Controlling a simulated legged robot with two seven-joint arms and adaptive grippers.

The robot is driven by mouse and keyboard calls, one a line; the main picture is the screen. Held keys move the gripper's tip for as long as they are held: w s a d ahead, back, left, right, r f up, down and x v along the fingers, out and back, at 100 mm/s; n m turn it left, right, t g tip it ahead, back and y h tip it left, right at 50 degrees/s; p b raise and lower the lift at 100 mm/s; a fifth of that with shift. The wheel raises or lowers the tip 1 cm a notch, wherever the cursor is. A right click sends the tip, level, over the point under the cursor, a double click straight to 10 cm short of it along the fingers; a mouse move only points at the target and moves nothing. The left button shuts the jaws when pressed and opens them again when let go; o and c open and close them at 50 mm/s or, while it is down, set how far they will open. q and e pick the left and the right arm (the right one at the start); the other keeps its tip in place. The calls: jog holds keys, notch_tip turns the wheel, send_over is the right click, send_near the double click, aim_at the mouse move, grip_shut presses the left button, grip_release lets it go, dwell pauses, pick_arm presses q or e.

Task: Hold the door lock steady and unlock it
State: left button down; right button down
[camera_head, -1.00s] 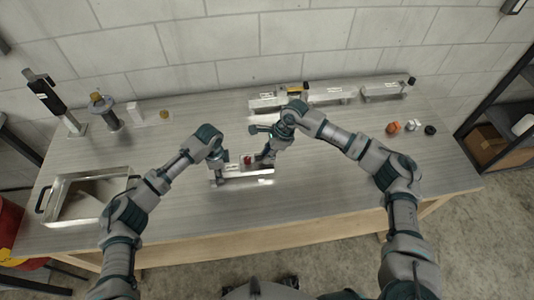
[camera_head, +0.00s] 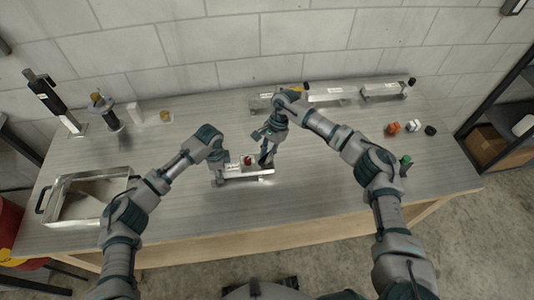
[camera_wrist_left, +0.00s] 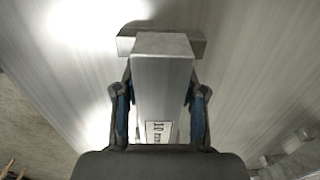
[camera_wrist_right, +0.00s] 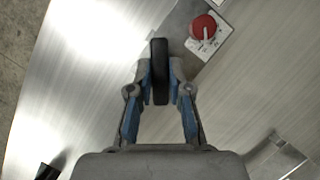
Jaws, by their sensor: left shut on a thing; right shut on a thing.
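The door lock (camera_head: 245,173) is a metal bar assembly lying on the table in front of me. It carries a red knob (camera_head: 247,160) near its middle. My left gripper (camera_head: 217,180) is shut on the left end of the lock; in the left wrist view its fingers lie on both sides of the metal bar (camera_wrist_left: 163,80), which bears a white label. My right gripper (camera_head: 266,160) is shut on a black lever (camera_wrist_right: 160,70) at the lock's right part. In the right wrist view the red knob (camera_wrist_right: 204,27) sits on the metal plate beside the lever, apart from the fingers.
Similar metal bar assemblies (camera_head: 330,95) stand at the table's back. Small orange (camera_head: 392,128), white and black parts lie at the right. A metal tray (camera_head: 84,172) is at the left, near a black upright device (camera_head: 47,95). The table's front middle is clear.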

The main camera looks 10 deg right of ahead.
pick_arm(q)
jog(key=shift+s, duration=0.1)
pick_arm(e)
jog(key=n+h, duration=0.1)
jog(key=n, duration=0.1)
jog(key=n+g, duration=0.1)
jog(key=n, duration=0.2)
jog(key=shift+w+a+h, duration=0.1)
jog(key=shift+a+h, duration=0.05)
jog(key=shift+h, duration=0.25)
jog(key=shift+a+n+g+h, duration=0.15)
jog(key=shift+n+h, duration=0.25)
jog(key=shift+n, duration=0.85)
jog(key=shift+d+n+g+h, duration=0.15)
jog(key=shift+n+h, duration=0.25)
jog(key=shift+n, duration=0.85)
jog(key=shift+a, duration=0.1)
jog(key=c, duration=1.1)
grip_release()
jog(key=shift+r, duration=0.1)
jog(key=shift+w+v, duration=0.15)
jog(key=shift+v, duration=1.7)
jog(key=shift+w+v, duration=0.1)
jog(key=shift+v, duration=1.75)
